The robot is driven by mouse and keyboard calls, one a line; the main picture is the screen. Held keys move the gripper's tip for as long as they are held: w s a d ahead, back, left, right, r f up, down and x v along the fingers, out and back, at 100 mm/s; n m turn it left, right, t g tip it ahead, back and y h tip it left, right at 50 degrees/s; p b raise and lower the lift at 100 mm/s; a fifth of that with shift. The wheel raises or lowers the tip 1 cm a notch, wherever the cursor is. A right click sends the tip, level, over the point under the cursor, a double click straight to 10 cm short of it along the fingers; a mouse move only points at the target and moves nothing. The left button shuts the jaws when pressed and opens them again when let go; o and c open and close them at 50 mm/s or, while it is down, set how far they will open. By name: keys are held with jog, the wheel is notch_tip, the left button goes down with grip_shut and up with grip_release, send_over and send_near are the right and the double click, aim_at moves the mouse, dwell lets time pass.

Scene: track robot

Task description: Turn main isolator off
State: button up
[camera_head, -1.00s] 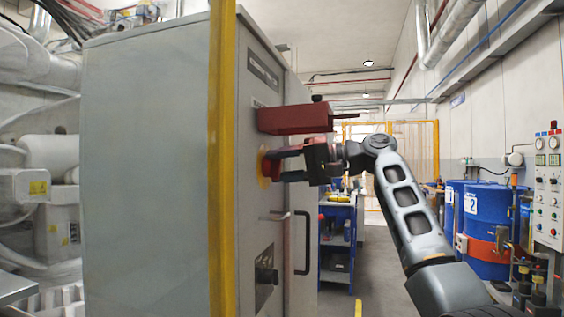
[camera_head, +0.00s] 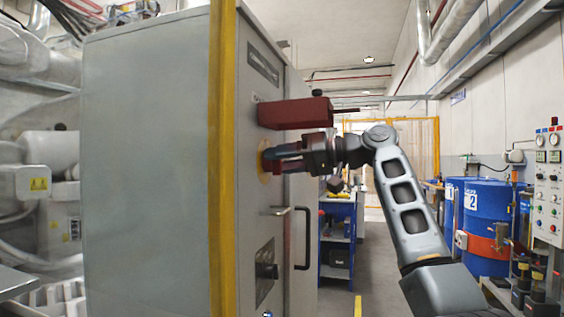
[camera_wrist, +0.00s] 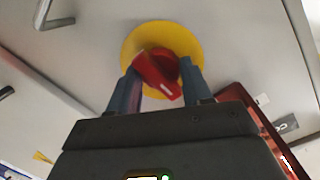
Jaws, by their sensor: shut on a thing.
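The main isolator is a red rotary handle (camera_wrist: 158,70) on a round yellow plate (camera_wrist: 190,38), on the front of a grey cabinet (camera_head: 150,150). In the head view the yellow plate (camera_head: 263,161) shows edge-on and the handle is mostly hidden by my fingers. My gripper (camera_head: 280,158) reaches in from the right and is shut on the red handle. In the wrist view my gripper (camera_wrist: 160,88) has one finger on each side of the handle. The handle's grip sits at a slant there, its white mark toward the lower right.
A dark red box (camera_head: 295,112) juts from the cabinet just above my gripper. Below are a small lever (camera_head: 275,211), a long black door handle (camera_head: 303,238) and a black knob (camera_head: 267,271). A yellow post (camera_head: 222,160) stands at the cabinet's corner. Blue drums (camera_head: 487,225) are at right.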

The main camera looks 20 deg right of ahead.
jog(key=shift+f, duration=0.1)
jog(key=o, duration=1)
jog(key=shift+o, duration=0.2)
jog(key=shift+d, duration=0.15)
jog(key=v, duration=0.7)
jog(key=shift+s+d+b, duration=0.2)
jog(key=shift+b, duration=0.1)
